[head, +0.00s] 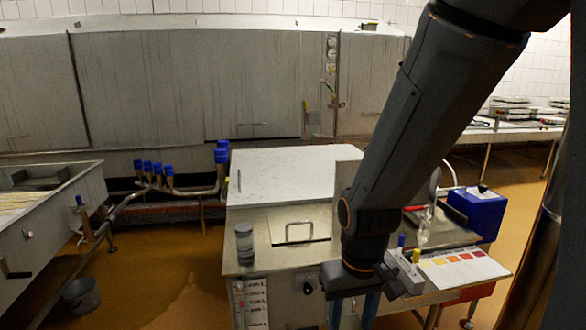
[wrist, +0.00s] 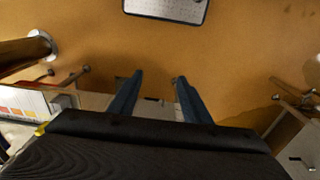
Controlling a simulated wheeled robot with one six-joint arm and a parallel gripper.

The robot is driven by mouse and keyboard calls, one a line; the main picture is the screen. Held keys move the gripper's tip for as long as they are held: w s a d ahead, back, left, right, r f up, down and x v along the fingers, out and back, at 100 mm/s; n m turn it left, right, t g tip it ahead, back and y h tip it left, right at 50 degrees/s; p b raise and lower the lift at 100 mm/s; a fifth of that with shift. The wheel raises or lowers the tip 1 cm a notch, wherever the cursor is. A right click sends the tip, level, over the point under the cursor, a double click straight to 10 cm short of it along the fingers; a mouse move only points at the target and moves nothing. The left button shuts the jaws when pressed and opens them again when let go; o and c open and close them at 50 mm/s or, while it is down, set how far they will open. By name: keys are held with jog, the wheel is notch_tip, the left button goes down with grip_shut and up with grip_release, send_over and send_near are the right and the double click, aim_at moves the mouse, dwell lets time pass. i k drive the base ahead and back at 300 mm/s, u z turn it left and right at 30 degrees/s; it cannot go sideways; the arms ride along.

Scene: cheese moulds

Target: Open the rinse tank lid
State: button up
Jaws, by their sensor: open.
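The handle cannot be made out in the wrist view.
A glass jar (head: 245,243) stands left of the lid. A colour chart (head: 464,268), a small grey holder (head: 404,268) and a blue box (head: 478,208) are to the right. A large pale cover (head: 283,172) is behind. Open floor (head: 170,275) lies left.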

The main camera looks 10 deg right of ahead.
aim_at(297, 175)
jog(key=z, duration=0.1)
jog(key=k, duration=0.45)
jog(key=u, duration=1.2)
jog(key=i, duration=1.85)
jog(key=u, duration=0.55)
jog(key=i, duration=1.7)
jog(key=z, duration=0.9)
jog(key=i, duration=0.85)
jog(key=z, duration=1.6)
jog(key=i, duration=0.6)
jog(key=z, duration=0.4)
